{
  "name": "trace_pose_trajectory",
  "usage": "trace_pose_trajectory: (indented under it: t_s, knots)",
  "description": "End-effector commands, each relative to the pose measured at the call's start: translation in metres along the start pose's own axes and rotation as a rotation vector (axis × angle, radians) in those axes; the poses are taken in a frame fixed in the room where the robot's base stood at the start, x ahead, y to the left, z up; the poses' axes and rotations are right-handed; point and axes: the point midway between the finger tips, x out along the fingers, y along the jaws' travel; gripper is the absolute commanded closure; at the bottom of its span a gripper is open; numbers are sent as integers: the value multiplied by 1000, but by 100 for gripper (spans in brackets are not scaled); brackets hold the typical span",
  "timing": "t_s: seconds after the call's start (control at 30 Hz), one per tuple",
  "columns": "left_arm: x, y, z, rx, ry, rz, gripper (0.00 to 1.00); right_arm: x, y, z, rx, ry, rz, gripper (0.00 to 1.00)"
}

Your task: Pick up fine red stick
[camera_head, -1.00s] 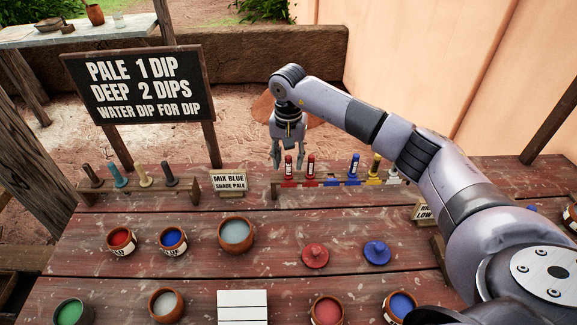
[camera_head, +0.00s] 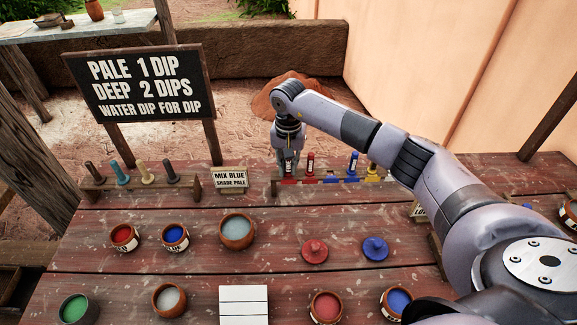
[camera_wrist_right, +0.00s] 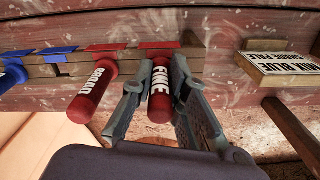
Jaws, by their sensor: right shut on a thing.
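The fine red stick (camera_wrist_right: 159,95), labelled FINE, stands in the rack at its left end. In the head view it is mostly hidden by my right gripper (camera_head: 288,163). In the right wrist view my right gripper (camera_wrist_right: 160,92) has its fingers on either side of the stick and is shut on it. The stick's red base tab (camera_wrist_right: 158,45) still shows at the rack. The broad red stick (camera_wrist_right: 93,92) stands beside it; it also shows in the head view (camera_head: 310,164). My left gripper is not in view.
The rack (camera_head: 340,181) also holds blue and yellow sticks close by. Bowls of red (camera_head: 124,237) and blue (camera_head: 175,237) and a larger bowl (camera_head: 236,231) stand nearer on the table.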

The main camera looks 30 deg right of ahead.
Motion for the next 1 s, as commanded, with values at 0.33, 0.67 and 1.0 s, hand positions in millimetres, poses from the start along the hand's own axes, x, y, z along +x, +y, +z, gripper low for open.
trace_pose_trajectory:
  t_s: [0.33, 0.67, 1.0]
  knots:
    - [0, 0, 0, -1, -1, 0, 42, 0, 0, 0, 0, 0, 0, 100]
    - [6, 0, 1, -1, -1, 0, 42, -21, -1, -1, 1, 3, -3, 100]
    - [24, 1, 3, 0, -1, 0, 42, -92, -1, -1, -1, 6, -4, 100]
